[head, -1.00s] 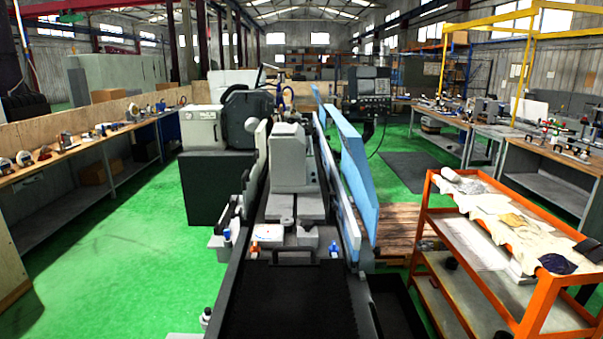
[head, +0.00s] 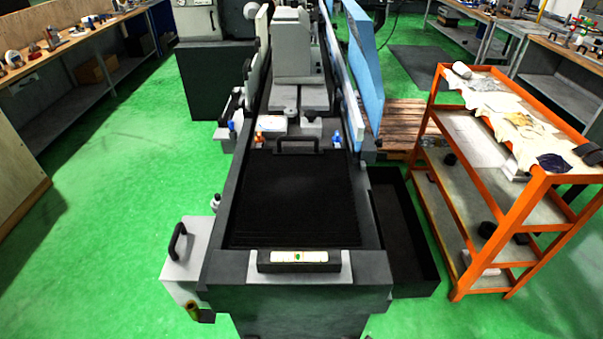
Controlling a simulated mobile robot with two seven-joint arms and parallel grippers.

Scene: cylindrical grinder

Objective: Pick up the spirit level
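The spirit level (head: 299,257) is a short dark bar with a pale vial strip and a greenish bubble mark on top. It lies flat, lengthwise across the picture, on a light grey pad at the near end of the grinder's bed (head: 370,294). Nothing covers it. Neither of my grippers shows in the head view.
A black ribbed cover (head: 297,204) with a handle lies behind the level. A grey box with a black handle (head: 194,258) stands at the left, a black open tray (head: 405,235) at the right. An orange trolley (head: 538,189) stands further right. Green floor is clear on the left.

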